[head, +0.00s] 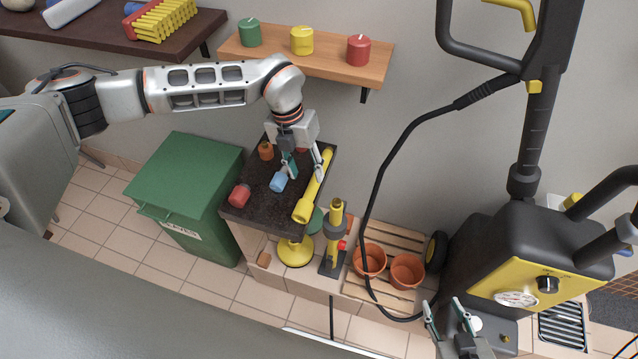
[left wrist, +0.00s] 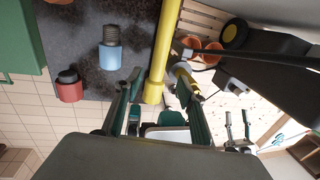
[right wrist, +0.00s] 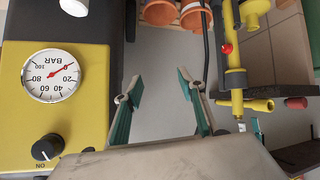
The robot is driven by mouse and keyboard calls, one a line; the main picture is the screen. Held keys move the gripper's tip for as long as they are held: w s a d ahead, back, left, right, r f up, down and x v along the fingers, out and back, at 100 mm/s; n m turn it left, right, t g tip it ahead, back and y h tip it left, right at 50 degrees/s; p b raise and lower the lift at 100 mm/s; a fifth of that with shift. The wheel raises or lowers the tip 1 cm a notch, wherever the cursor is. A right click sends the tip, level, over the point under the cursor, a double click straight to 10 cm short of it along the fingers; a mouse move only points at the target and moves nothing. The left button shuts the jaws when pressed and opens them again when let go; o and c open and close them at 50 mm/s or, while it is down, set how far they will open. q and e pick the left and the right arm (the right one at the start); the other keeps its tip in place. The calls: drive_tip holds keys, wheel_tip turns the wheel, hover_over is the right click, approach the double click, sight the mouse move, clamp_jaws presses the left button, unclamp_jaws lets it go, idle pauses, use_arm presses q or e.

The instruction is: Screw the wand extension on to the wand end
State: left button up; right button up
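The wand extension, a long yellow tube (head: 313,190), lies on the dark-topped stand. My left gripper (head: 305,168) is open over the stand, its right finger close to the tube. In the left wrist view the tube (left wrist: 162,50) runs between the open fingers; I cannot tell whether they touch it. An upright yellow wand piece with a grey collar and red part (head: 334,240), apparently the wand end, stands in a holder right of the stand. It also shows in the right wrist view (right wrist: 235,60). My right gripper (head: 449,312) is open and empty near the pressure washer.
A blue threaded piece (head: 278,181) and a red one (head: 240,195) lie on the stand (head: 262,212). The black-and-yellow pressure washer (head: 545,275) stands right, its black hose (head: 378,190) hanging across the middle. Terracotta pots (head: 407,270) sit on slats. A candle shelf (head: 330,65) is behind.

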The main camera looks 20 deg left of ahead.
sight(310, 189)
use_arm(q)
drive_tip(key=shift+w+a+f, duration=0.1)
drive_tip(key=shift+a+f, duration=0.05)
drive_tip(key=shift+f, duration=0.35)
drive_tip(key=shift+w+a+f, duration=0.1)
drive_tip(key=shift+f, duration=0.4)
drive_tip(key=f, duration=0.1)
drive_tip(key=d+f+b, duration=0.1)
drive_tip(key=f, duration=0.3)
drive_tip(key=shift+s+d+f, duration=0.15)
drive_tip(key=shift+s+d, duration=0.1)
drive_tip(key=shift+s, duration=0.15)
drive_tip(key=shift+f, duration=0.2)
drive_tip(key=shift+r, duration=0.1)
clamp_jaws()
use_arm(e)
drive_tip(key=shift+f, duration=0.55)
